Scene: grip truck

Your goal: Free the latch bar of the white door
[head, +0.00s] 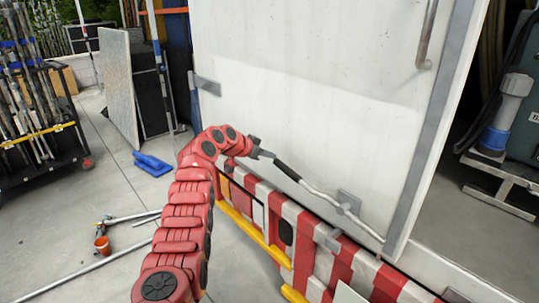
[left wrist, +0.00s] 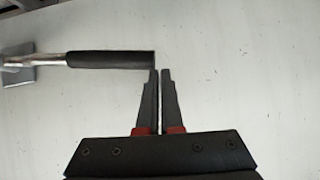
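The white door (head: 310,95) fills the middle of the head view. Its latch bar (head: 322,192) runs slantwise across the lower part of the door, through a grey mounting plate (head: 348,203). The bar's black grip (head: 287,171) is at its upper left end. My left gripper (head: 268,154) is at the free end of this grip. In the left wrist view, the black grip (left wrist: 110,58) comes in from the left and ends at the fingertips (left wrist: 161,71). The fingers are together with only a thin slit and nothing visible between them. Contact with the grip is unclear. My right gripper is out of view.
A red-and-white striped panel (head: 262,193) with yellow bars runs below the door. A vertical metal rod (head: 427,35) is at the door's upper right. Poles (head: 125,218) and a blue object (head: 152,163) lie on the floor at left. A loaded cart (head: 40,120) stands far left.

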